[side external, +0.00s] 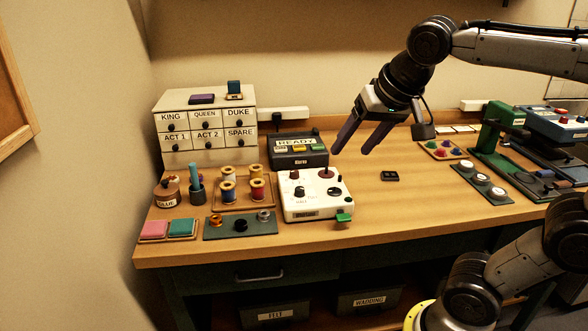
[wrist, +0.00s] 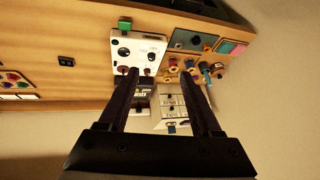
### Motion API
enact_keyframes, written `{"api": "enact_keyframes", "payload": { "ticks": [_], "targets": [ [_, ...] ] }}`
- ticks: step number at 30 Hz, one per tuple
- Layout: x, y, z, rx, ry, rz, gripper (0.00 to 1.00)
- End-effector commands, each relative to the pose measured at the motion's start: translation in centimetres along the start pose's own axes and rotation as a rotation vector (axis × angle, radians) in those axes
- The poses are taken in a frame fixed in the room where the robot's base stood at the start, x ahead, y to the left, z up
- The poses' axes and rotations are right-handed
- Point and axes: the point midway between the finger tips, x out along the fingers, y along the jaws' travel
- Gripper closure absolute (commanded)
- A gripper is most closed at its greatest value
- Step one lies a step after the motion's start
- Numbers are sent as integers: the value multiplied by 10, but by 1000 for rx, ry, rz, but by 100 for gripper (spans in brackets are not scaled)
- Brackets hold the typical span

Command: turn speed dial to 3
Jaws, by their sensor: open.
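A white control box (side external: 316,208) stands near the table's front edge, with several dark knobs and dials on top and a green tab (side external: 344,217) at its front right. A black knob (side external: 299,192) sits at its front left and a round dark dial (side external: 334,191) at its right. The labels are too small to read, so I cannot tell which is the speed dial. My gripper (side external: 351,153) is open and empty, above and behind the box's right side. In the wrist view the box (wrist: 150,47) lies beyond the fingertips of my gripper (wrist: 158,72), upside down.
A dark box labelled READY (side external: 298,155) stands behind the control box. Thread spools (side external: 257,189) on a tray stand to its left, with a drawer cabinet (side external: 180,157) behind. A small black two-button piece (side external: 390,175) lies to the right, with bare table around it.

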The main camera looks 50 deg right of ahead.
Motion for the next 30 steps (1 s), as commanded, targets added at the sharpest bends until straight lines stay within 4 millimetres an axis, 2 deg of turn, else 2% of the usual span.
{"api": "enact_keyframes", "payload": {
  "ticks": [1,3,8,12,15,18,22,25,30],
  "targets": [
    [6,-7,-22,56,0,28,35],
    [14,-15,-51,136,5,65,35],
    [46,-30,-112,294,20,151,35],
    [90,-36,-156,396,26,229,35],
    [127,-36,-179,437,21,282,35],
    [163,-33,-191,443,3,327,35],
    [200,-26,-193,443,-31,370,35],
    [217,-21,-188,441,-56,394,35],
    [231,-13,-186,444,-65,404,35]
  ]
}}
